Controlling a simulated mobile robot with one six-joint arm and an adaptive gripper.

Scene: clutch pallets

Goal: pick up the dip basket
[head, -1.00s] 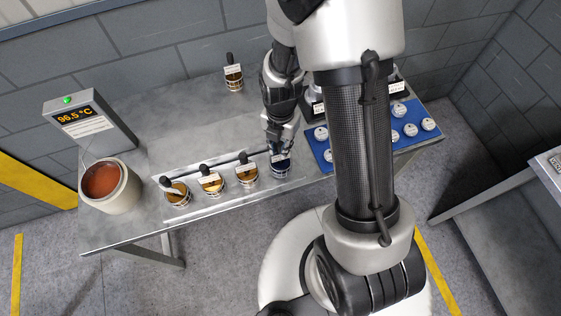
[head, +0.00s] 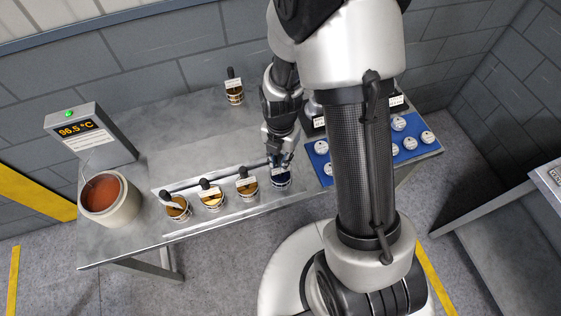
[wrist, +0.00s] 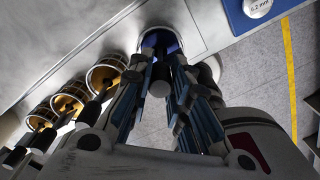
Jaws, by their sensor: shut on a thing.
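The dip basket with the blue inside (head: 280,182) stands at the right end of a row on the metal table. It also shows at the top of the wrist view (wrist: 159,40). My gripper (head: 279,162) is directly above it, fingers pointing down. In the wrist view my gripper (wrist: 160,78) is shut on the basket's dark upright handle, which shows between the blue-grey fingers. The fingers hide part of the basket. I cannot tell whether its base is clear of the table.
Three baskets with amber insides (head: 247,189) stand close on the left in the row. Another basket (head: 234,97) stands at the back. A pot of reddish liquid (head: 108,198) and a temperature display (head: 85,133) are at the left. A blue mat (head: 420,149) with round tins lies right.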

